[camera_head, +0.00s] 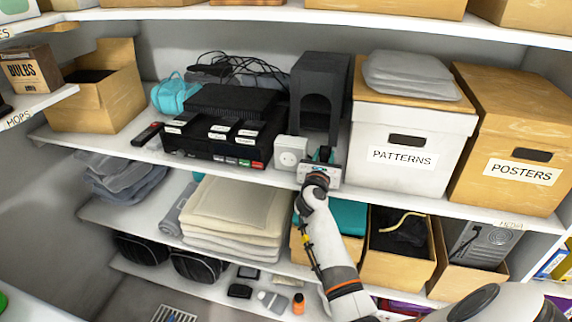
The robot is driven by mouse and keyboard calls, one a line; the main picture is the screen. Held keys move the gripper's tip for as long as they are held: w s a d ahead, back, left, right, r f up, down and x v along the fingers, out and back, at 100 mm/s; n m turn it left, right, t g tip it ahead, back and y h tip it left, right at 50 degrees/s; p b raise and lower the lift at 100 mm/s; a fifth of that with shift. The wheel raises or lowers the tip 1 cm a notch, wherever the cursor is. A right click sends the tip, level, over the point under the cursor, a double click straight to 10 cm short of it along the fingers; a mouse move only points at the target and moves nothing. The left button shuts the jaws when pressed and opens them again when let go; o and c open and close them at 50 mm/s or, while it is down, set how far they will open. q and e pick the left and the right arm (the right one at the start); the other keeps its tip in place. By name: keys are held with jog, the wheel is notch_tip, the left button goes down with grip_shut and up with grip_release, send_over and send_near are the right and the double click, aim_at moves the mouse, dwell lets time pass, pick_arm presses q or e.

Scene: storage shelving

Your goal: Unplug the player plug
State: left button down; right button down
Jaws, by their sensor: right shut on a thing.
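My right gripper (323,155) is at the front of the middle shelf, just right of a white socket block (290,152). It is shut on a small dark thing, most likely the player plug, which is mostly hidden by the gripper. I cannot tell whether the plug is still touching a socket. The visible face of the socket block shows a round outlet with nothing in it. A black player-like stack (228,133) with white labels stands left of the block. My left gripper is not in view.
A dark grey open-fronted box (320,85) stands behind my gripper. A white PATTERNS box (405,150) is close on the right, with a POSTERS box (515,140) beyond it. Black cables (240,66) lie at the back.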

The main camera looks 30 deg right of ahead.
jog(key=shift+x, duration=0.9)
jog(key=shift+d+r+b, duration=0.15)
jog(key=shift+r+b, duration=0.15)
jog(key=shift+r, duration=0.1)
jog(key=shift+d+r, duration=0.1)
jog(key=shift+r, duration=0.05)
jog(key=c, duration=0.9)
grip_release()
jog(key=shift+r, duration=0.1)
jog(key=shift+c, duration=0.2)
jog(key=shift+s, duration=0.1)
jog(key=shift+s+a+f, duration=0.1)
jog(key=shift+a+f, duration=0.15)
jog(key=shift+a, duration=0.05)
jog(key=b+v, duration=0.2)
jog(key=v, duration=0.9)
jog(key=shift+s+a+f+b, duration=0.2)
jog(key=shift+a+f+b, duration=0.1)
jog(key=shift+f+b, duration=0.05)
